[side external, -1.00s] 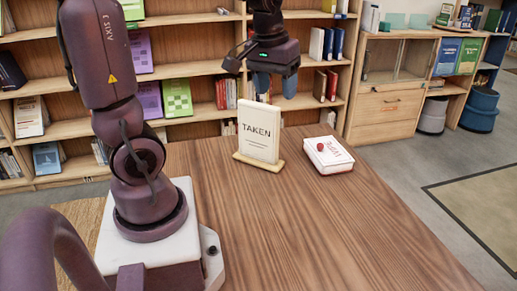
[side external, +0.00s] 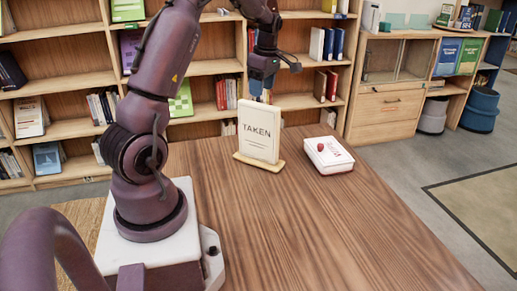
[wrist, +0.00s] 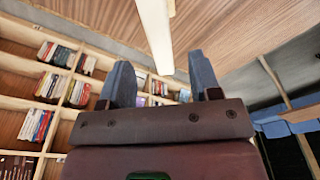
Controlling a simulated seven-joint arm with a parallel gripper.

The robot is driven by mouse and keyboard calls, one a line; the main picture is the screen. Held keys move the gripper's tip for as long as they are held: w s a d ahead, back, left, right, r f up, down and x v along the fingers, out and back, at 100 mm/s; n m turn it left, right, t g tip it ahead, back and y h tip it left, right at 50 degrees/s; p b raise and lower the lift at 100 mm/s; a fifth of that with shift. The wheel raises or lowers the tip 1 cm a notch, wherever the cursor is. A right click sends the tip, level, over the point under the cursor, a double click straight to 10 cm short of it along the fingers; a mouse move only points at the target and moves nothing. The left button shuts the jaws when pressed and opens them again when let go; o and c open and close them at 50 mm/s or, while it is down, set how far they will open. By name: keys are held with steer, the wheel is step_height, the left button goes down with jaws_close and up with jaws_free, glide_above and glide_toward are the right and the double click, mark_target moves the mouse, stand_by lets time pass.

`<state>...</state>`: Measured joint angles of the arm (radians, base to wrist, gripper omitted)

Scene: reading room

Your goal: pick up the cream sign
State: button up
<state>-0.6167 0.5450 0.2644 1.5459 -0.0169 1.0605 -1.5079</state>
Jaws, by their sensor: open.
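The cream sign (side external: 259,130), marked "TAKEN", stands upright on its cream foot on the wooden table (side external: 300,230). My gripper (side external: 262,94) is open, with its blue fingers pointing down close to the sign's top edge; whether they touch it is unclear. In the wrist view, the sign (wrist: 155,30) shows as a narrow pale strip, edge on, at the top. Its near end lies between the lines of the two spread blue fingers of my gripper (wrist: 160,62), with nothing held between them.
A white box (side external: 328,155) with a small red thing on top lies on the table just right of the sign. Bookshelves (side external: 205,68) stand behind the table. The table's front and right parts are clear.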

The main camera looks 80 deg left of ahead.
mark_target(259, 104)
steer(key=f, duration=0.6)
steer(key=s+a+f, duration=0.1)
steer(key=f, duration=0.2)
steer(key=shift+a, duration=0.1)
steer(key=shift+r, duration=0.1)
steer(key=shift+c, duration=0.4)
jaws_close()
